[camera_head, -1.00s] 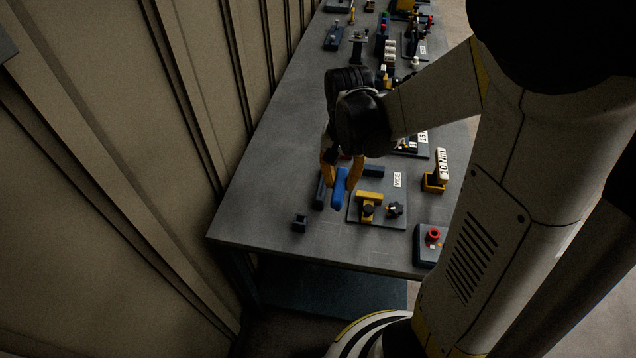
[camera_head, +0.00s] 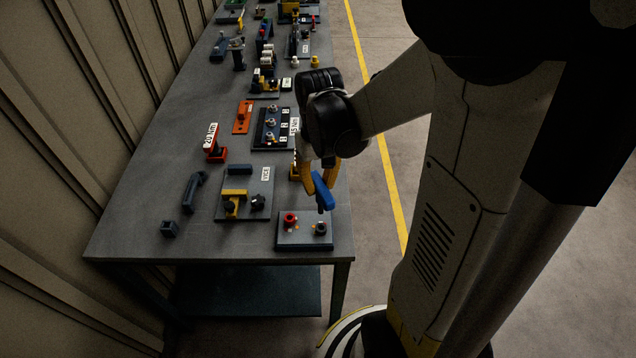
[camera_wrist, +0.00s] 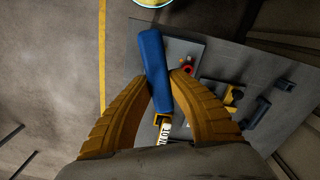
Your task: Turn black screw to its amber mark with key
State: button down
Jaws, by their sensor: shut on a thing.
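My gripper (camera_head: 318,178) has its yellow fingers shut on a blue key (camera_head: 324,192), seen as a long blue bar in the wrist view (camera_wrist: 155,65). The key's lower end hangs just above the black screw (camera_head: 320,229) on a grey-blue plate (camera_head: 303,242) at the table's near right corner. I cannot tell whether key and screw touch. A red screw (camera_head: 290,219) sits to the left on the same plate and shows beside the key in the wrist view (camera_wrist: 189,70). Small amber spots lie near the screws; which one is the mark is unclear. In the wrist view the black screw is hidden.
A vice plate (camera_head: 262,206) with yellow parts and a black knob stands left of the screw plate. A dark blue cradle (camera_head: 193,190) and a small dark block (camera_head: 169,229) lie farther left. The floor is clear at right.

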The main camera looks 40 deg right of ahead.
aim_at(319, 205)
jog(key=shift+s+d+f, duration=0.1)
jog(key=shift+s+d, duration=0.05)
jog(key=shift+w+f+b, duration=0.2)
jog(key=shift+f+b, duration=0.5)
jog(key=shift+f, duration=0.1)
jog(key=shift+f+b, duration=1.45)
jog(key=shift+f, duration=0.4)
jog(key=shift+f+b, duration=1.55)
